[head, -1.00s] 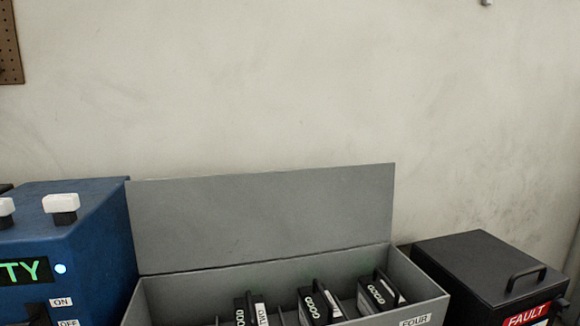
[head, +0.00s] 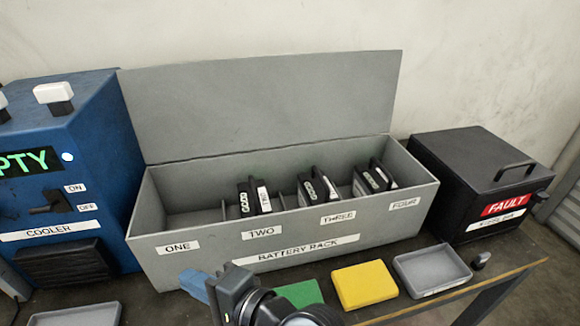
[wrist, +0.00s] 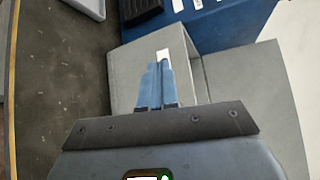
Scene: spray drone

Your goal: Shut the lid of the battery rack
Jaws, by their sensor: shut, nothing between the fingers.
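The grey battery rack (head: 300,252) stands on the bench with its lid (head: 265,105) open, raised upright along the back edge. Compartments TWO, THREE and FOUR hold black batteries (head: 318,188); compartment ONE looks empty. My gripper (head: 190,278) is low in front of the rack's front wall, near the ONE label. In the wrist view my gripper's blue fingers (wrist: 155,85) are shut together, with the rack's grey wall (wrist: 125,75) beyond them. The fingers hold nothing. I cannot tell whether they touch the rack.
The blue cooler (head: 65,180) stands close on the rack's left, and the black FAULT box (head: 470,185) on its right. A green block (head: 300,292), a yellow block (head: 363,286) and a grey tray (head: 432,270) lie in front. Another tray (head: 75,316) is at front left.

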